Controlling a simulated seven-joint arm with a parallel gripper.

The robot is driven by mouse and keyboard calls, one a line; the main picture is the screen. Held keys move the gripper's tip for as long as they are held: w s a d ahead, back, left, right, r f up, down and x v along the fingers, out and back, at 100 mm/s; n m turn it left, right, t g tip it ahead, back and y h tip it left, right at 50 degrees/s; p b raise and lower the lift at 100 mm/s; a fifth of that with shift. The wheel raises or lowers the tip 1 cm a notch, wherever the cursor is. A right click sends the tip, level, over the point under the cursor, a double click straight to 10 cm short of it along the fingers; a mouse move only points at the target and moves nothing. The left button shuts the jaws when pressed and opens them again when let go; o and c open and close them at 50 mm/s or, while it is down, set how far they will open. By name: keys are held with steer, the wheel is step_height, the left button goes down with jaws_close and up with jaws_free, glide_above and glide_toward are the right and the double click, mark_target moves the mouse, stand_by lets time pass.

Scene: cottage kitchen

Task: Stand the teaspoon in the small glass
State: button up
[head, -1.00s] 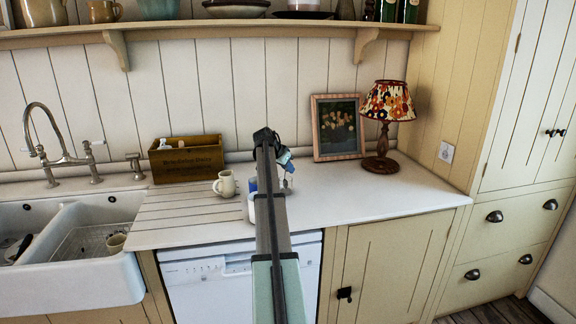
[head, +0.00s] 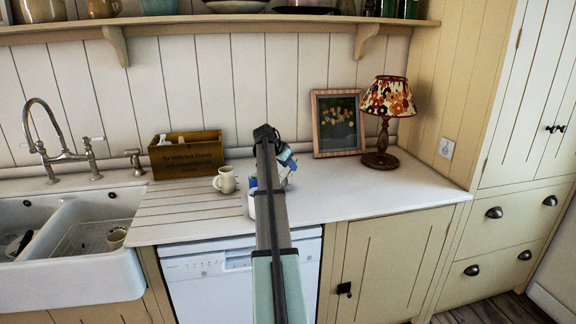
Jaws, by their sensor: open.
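My gripper (head: 289,173) is just above the white counter, right behind my forearm in the head view. It is small here, and its jaws stand apart. I cannot make out a teaspoon or a small glass. My arm hides part of the counter around the gripper. A white and blue item (head: 252,197) shows partly at the left edge of my arm. I cannot tell what it is.
A sink (head: 70,240) is farther left. A framed picture (head: 338,122) and a lamp (head: 388,100) stand at the back right. The counter's right front (head: 400,195) is clear.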

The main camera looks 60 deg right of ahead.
steer(key=v, duration=1.3)
steer(key=shift+a+r, duration=0.25)
steer(key=shift+r, duration=0.05)
steer(key=shift+w, duration=0.1)
stand_by(0.4)
